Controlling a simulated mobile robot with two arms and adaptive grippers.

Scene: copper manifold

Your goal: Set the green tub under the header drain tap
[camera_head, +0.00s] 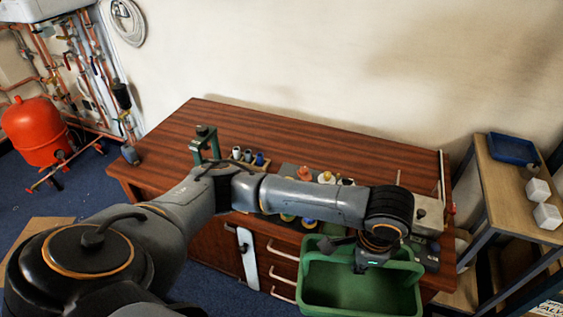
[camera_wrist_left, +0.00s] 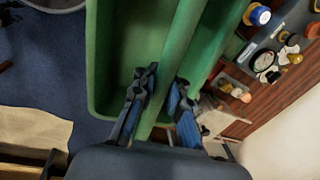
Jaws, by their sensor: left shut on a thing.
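The green tub (camera_head: 340,292) is an empty, open rectangular tub at the right front of the workbench, overlapping the bench's front edge in the head view. My left gripper (camera_head: 372,262) is over its far side. In the left wrist view, my left gripper's fingers (camera_wrist_left: 160,98) straddle the rim (camera_wrist_left: 172,55) of the tub and are shut on it. The copper pipework (camera_head: 90,65) is on the wall at the far left, well away from the tub. I cannot tell the header drain tap apart there. My right gripper is not in view.
A red vessel (camera_head: 36,131) stands below the pipework. The wooden workbench (camera_head: 300,137) holds a green vise (camera_head: 207,143) and several small parts. A shelf rack (camera_head: 508,178) stands at the right. Blue carpet (camera_head: 40,190) is open at left, with a cardboard piece (camera_head: 38,232).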

